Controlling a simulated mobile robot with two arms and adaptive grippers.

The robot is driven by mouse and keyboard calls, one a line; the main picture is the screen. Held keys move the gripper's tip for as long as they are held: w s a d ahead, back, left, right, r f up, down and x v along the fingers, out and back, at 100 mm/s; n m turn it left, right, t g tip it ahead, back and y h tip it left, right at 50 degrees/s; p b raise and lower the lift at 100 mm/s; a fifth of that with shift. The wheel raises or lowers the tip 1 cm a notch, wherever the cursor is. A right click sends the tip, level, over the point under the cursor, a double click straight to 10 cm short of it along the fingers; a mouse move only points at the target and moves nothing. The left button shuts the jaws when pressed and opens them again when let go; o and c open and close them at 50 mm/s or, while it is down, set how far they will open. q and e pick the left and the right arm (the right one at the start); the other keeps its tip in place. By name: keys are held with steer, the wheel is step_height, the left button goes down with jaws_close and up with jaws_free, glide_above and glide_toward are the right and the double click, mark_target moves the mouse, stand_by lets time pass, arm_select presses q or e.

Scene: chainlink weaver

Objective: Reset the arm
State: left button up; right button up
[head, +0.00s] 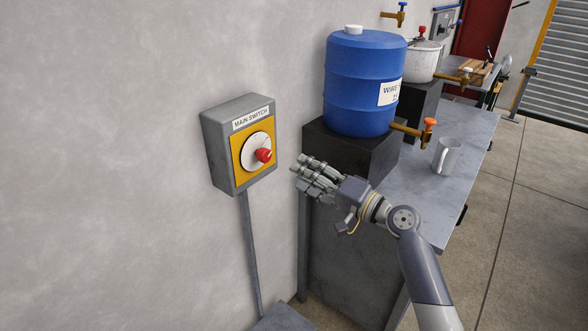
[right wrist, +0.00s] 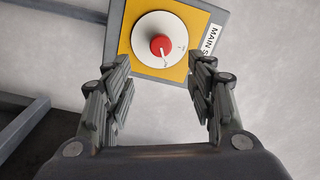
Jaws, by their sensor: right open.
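My right gripper (head: 308,178) is in front of the black block, to the right of the main switch box (head: 222,150) on the wall. Its fingers are spread and empty. In the right wrist view the open fingers (right wrist: 160,100) frame the switch's yellow plate (right wrist: 183,65) from below. The red knob (head: 264,155) sits on a round white dial (head: 253,146); the knob also shows in the right wrist view (right wrist: 160,44), apart from the fingers. My left gripper is in neither view.
A blue barrel (head: 362,85) with an orange-handled tap (head: 428,130) stands on a black block (head: 340,152) on the grey table (head: 420,190). Bare wall is left of the switch.

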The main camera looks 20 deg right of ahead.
steer(key=shift+s+d, duration=0.15)
steer(key=shift+s, duration=0.05)
stand_by(0.3)
